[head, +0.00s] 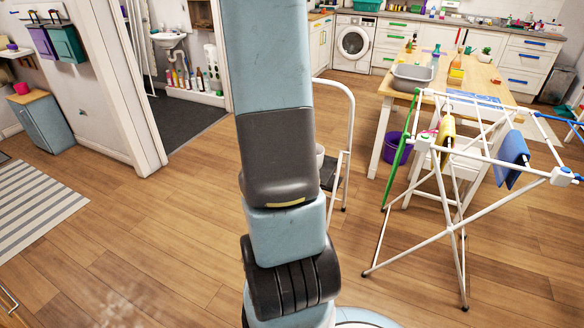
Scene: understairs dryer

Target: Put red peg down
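My arm rises through the middle of the head view and leaves at the top edge. My gripper is out of view, so I cannot see whether it holds a peg. I cannot make out a red peg for certain. A small reddish spot shows at the left end of the white drying rack (463,229), too small to identify. A yellow cloth (446,140) and a blue cloth (511,158) hang on the rack.
A wooden table (484,76) with a grey basin (412,77) stands behind the rack. A white-framed step stool (349,130) is just right of my arm. A washing machine (354,44) stands farther back. The wooden floor at left is clear up to a striped rug (35,206).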

